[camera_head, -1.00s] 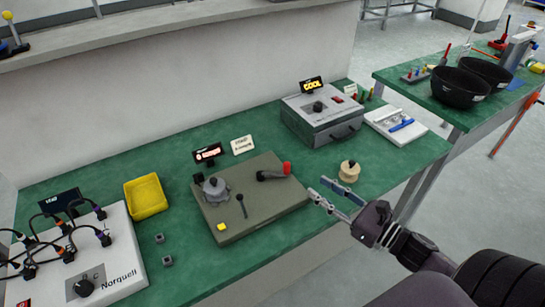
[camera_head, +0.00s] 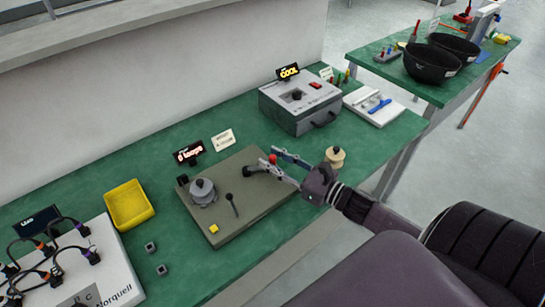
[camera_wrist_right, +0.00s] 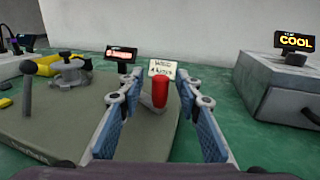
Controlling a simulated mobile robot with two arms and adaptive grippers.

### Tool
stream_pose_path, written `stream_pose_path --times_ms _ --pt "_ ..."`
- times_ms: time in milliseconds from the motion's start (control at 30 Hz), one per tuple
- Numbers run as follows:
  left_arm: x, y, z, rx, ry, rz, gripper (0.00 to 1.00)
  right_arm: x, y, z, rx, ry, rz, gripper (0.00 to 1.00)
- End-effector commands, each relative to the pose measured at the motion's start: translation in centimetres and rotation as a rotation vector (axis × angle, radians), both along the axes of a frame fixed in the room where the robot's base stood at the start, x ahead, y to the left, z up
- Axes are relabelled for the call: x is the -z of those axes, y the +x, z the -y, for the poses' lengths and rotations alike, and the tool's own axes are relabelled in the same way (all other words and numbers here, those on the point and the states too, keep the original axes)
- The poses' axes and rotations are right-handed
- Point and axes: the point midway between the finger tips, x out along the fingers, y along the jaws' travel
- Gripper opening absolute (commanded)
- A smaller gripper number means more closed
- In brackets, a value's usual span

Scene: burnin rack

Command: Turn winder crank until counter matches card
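The winder (camera_head: 262,206) is a flat grey-green base on the green bench, with a grey spool hub (camera_head: 203,190) and a small black lever (camera_head: 232,204). Its crank arm (camera_head: 254,170) ends in a red knob (camera_head: 273,159), pointing right. My right gripper (camera_head: 268,157) is open at the knob. In the right wrist view the red knob (camera_wrist_right: 160,93) stands upright between the spread fingers, with gaps on both sides. The counter (camera_head: 189,152) appears to read "0 loops". The white card (camera_head: 223,139) stands beside it; its number is not clearly legible. My left gripper is out of view.
A wooden spool (camera_head: 335,157) stands right of the winder, close to my right wrist. A grey box with a COOL display (camera_head: 300,108) stands behind. A yellow tray (camera_head: 129,205), two small cubes and a cabled Norquell unit (camera_head: 112,262) are at left.

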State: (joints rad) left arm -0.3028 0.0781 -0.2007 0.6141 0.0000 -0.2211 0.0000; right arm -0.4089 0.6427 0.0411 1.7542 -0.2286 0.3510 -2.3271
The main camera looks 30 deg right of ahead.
Motion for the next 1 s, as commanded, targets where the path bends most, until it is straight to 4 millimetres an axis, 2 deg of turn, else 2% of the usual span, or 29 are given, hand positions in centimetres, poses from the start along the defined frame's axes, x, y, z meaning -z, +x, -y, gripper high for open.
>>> stream_pose_path --times_ms 133,367,667,1000 --pt "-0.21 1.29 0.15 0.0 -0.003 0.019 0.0 -0.02 0.47 -0.14 0.0 -0.002 0.0 0.32" --pt "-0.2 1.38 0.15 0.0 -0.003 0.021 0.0 0.02 0.49 -0.15 0.0 -0.001 -0.001 0.32" --pt "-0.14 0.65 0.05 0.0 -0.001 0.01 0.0 0.01 0.47 -0.16 0.0 -0.001 -0.001 0.0" --pt "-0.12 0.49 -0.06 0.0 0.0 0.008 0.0 0.0 0.47 -0.17 0.0 -0.001 0.0 0.0"
